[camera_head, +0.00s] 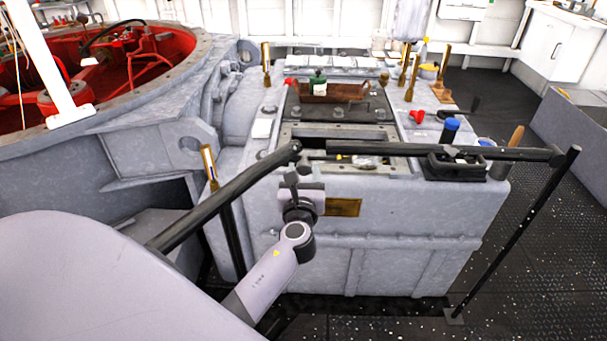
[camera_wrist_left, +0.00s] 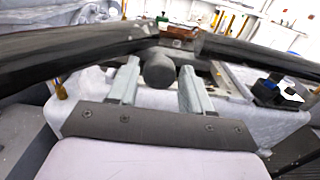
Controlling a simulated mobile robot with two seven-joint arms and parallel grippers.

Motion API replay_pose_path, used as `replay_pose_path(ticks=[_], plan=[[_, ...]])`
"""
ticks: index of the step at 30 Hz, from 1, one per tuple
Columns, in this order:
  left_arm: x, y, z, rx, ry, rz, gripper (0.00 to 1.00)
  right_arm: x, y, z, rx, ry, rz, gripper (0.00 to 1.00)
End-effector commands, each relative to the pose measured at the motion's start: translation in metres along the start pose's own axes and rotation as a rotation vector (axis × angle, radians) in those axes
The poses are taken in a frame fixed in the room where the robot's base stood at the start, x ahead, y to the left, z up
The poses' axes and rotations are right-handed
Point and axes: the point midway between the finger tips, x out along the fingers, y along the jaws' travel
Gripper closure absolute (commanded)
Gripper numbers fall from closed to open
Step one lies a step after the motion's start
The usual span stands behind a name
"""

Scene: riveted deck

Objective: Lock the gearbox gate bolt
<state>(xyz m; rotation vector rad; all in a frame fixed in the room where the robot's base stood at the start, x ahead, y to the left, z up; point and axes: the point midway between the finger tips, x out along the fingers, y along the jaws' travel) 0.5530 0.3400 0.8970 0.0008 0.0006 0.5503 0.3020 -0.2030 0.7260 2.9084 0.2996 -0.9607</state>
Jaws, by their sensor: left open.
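The gate's black rails show in the head view, with a left rail (camera_head: 225,197) sloping up to a corner and a right rail (camera_head: 440,151) running to a post at the right. A small gap separates them. A dark round knob, perhaps the bolt's handle, shows in the left wrist view (camera_wrist_left: 160,71) below the rail ends. My left gripper (camera_head: 291,176) is just below the rail corner. In the left wrist view my left gripper (camera_wrist_left: 160,76) is open, with one finger on each side of the knob; contact cannot be told. My right gripper is out of view.
A grey gearbox housing (camera_head: 390,235) stands behind the rails, with an open hatch and a dark tray (camera_head: 455,168) on top. A blue-capped item (camera_head: 450,130), red part (camera_head: 417,117) and brass levers (camera_head: 266,62) are there. A post (camera_head: 515,232) stands on the dark floor at right.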

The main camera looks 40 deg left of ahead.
Motion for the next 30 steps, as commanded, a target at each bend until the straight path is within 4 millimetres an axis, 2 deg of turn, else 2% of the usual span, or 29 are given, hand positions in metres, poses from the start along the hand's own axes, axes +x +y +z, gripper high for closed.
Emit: replay_pose_path(ticks=[5,9,10,18,25,26,30], plan=[[0.0,0.0,0.0,0.0,0.0,0.0,0.51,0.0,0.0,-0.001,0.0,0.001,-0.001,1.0],[0.0,0.0,0.0,0.0,0.0,0.0,0.96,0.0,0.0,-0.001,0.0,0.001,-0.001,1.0],[0.0,0.0,0.0,-0.001,0.0,0.0,1.0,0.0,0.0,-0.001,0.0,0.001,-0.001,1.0],[0.0,-0.013,0.001,-0.001,-0.001,-0.003,1.0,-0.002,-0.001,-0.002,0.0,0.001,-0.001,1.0],[-0.001,-0.015,0.001,-0.002,-0.001,-0.007,1.0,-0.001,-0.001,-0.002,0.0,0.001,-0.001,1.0],[-0.001,-0.015,0.001,-0.002,-0.001,-0.007,0.51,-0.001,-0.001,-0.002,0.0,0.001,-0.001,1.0],[-0.001,-0.014,0.001,-0.002,-0.001,-0.006,0.51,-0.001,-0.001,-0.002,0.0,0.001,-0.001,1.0]])
